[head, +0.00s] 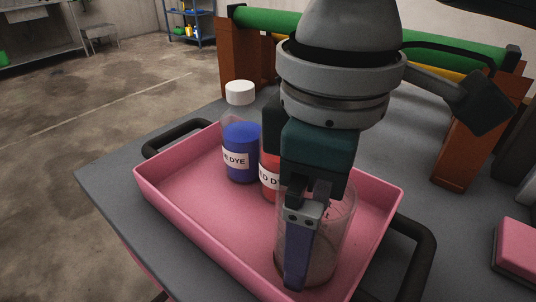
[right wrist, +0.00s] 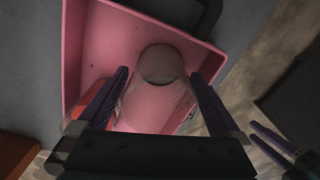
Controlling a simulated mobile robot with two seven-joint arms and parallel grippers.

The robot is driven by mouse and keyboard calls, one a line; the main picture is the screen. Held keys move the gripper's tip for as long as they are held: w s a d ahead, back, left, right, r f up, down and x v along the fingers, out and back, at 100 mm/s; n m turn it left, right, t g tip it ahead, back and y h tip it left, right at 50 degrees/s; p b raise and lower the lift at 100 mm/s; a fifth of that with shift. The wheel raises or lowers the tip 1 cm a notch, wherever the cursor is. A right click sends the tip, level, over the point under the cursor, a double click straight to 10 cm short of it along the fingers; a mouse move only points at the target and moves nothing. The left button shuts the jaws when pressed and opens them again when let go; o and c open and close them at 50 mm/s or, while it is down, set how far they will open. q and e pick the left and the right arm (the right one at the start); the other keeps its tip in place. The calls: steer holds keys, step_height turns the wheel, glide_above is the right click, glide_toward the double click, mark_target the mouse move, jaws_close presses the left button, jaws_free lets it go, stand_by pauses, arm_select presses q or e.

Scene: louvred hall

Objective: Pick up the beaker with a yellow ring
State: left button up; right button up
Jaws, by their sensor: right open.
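A clear glass beaker (head: 338,232) with faint markings stands in the front right part of the pink tray (head: 160,196). I cannot make out a yellow ring on it. My right gripper (head: 300,268) points down at the beaker, one purple finger in front of it; the other finger is hidden. In the right wrist view the open fingers (right wrist: 158,75) lie on either side of the beaker (right wrist: 150,98), with gaps that are hard to judge. Two dark prongs at that view's lower right look like my left gripper (right wrist: 278,146); its opening is unclear.
A blue dye bottle (head: 240,150) with a white cap and a partly hidden red dye bottle (head: 270,178) stand behind the beaker in the tray. Black handles (head: 418,262) flank the tray. A pink object (head: 518,248) lies at right. Green and orange rollers (head: 265,22) stand behind.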

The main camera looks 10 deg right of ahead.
steer(key=shift+c, duration=0.2)
steer(key=c, duration=1.2)
steer(key=shift+r, duration=0.1)
step_height(320, 180, up, 20)
steer(key=p, duration=0.5)
steer(key=w+d+r+m+p, duration=0.2)
steer(key=d+r+m+p, duration=0.6)
steer(key=r+m+p, duration=0.35)
steer(key=shift+n, duration=0.25)
steer(key=s+r+p, duration=0.2)
steer(key=r+p, duration=0.9)
steer(key=p, duration=0.1)
steer(key=s+r+p, duration=0.2)
steer(key=r+p, duration=1)
steer(key=s+r+p, duration=0.2)
steer(key=r+p, duration=0.9)
steer(key=p, duration=0.1)
steer(key=shift+r+p, duration=0.4)
